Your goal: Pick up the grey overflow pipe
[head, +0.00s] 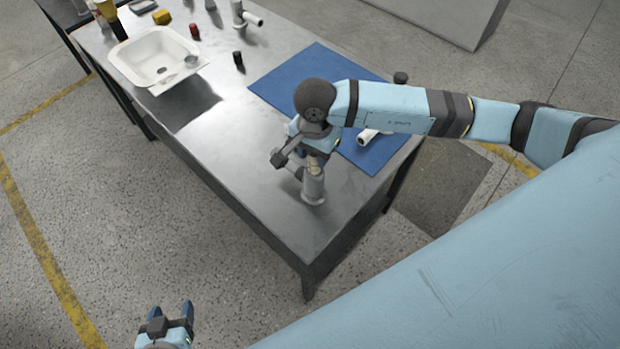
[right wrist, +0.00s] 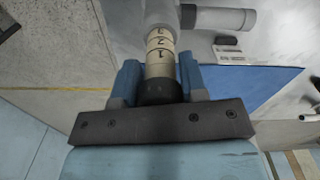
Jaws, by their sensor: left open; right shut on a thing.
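The grey overflow pipe (head: 313,187) stands upright near the front edge of the metal table, with a tan band near its top. In the right wrist view, its grey part (right wrist: 161,12) shows beyond a tan section with the numbers 1, 2 and 3 and a black end. My right gripper (head: 312,158) is shut on it, with blue fingers (right wrist: 159,80) on both sides. My arm hides part of it in the head view. My left gripper (head: 172,312) is open and empty, low at the left, away from the table.
A blue mat (head: 275,82) lies on the table, with a white pipe piece (head: 368,136) partly behind my arm. A white basin (head: 160,57) is at the left. A small dark cylinder (head: 238,60) and a white branched pipe (head: 243,16) stand further back. Table between basin and pipe is clear.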

